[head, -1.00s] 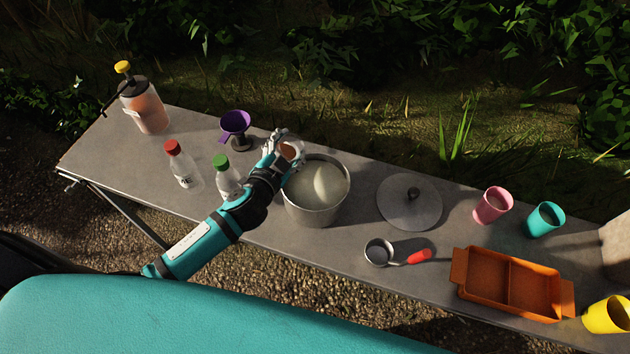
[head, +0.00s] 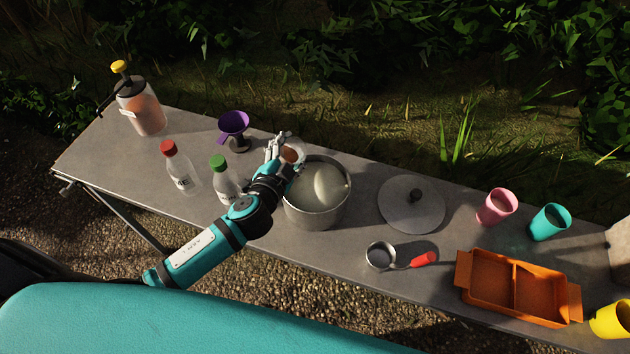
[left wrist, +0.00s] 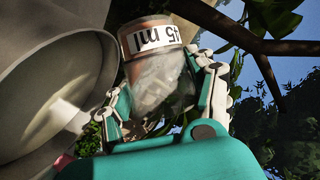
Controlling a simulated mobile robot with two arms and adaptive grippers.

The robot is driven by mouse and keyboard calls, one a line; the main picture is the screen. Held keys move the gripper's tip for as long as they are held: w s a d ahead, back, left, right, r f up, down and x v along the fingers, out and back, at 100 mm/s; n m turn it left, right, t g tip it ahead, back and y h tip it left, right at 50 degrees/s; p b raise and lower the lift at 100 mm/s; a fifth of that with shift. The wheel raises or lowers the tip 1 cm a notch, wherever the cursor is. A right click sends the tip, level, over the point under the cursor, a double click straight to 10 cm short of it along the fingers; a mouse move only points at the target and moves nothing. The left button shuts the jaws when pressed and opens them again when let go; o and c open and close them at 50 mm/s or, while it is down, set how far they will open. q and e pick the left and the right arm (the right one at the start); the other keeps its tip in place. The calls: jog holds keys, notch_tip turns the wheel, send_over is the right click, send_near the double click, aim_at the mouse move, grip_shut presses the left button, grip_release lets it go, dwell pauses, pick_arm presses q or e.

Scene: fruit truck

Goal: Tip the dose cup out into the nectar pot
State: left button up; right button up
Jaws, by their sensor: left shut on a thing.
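My left gripper (head: 284,146) is shut on the dose cup (head: 293,155), a small clear cup with a brownish inside, at the upper left rim of the nectar pot (head: 318,215). The pot is a large grey metal pot with pale contents. In the left wrist view the dose cup (left wrist: 158,75) sits between both fingers, its "45 ml" label upside down. The pot (left wrist: 85,75) fills the left of that view, beside the cup. The cup looks tilted; I cannot tell whether anything is flowing out. My right gripper is not in view.
Green-capped (head: 226,185) and red-capped (head: 180,172) bottles and a purple funnel (head: 234,123) stand left of the pot. A lid (head: 425,213) and a red-handled ladle (head: 381,256) lie to its right, then cups (head: 550,222) and an orange tray (head: 490,310).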

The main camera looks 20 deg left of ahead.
pick_arm(q)
jog(key=shift+s+d, duration=0.15)
jog(key=shift+f+b, duration=0.15)
jog(key=shift+b, duration=0.2)
jog(key=shift+w+f+m, duration=0.1)
jog(key=shift+w+m, duration=0.1)
jog(key=shift+m, duration=0.1)
jog(key=shift+s+b, duration=0.2)
jog(key=shift+b, duration=0.1)
jog(key=shift+f, duration=0.1)
jog(key=shift+w+f+m+t+y, duration=0.15)
jog(key=shift+m+t+y, duration=0.15)
jog(key=shift+m, duration=0.1)
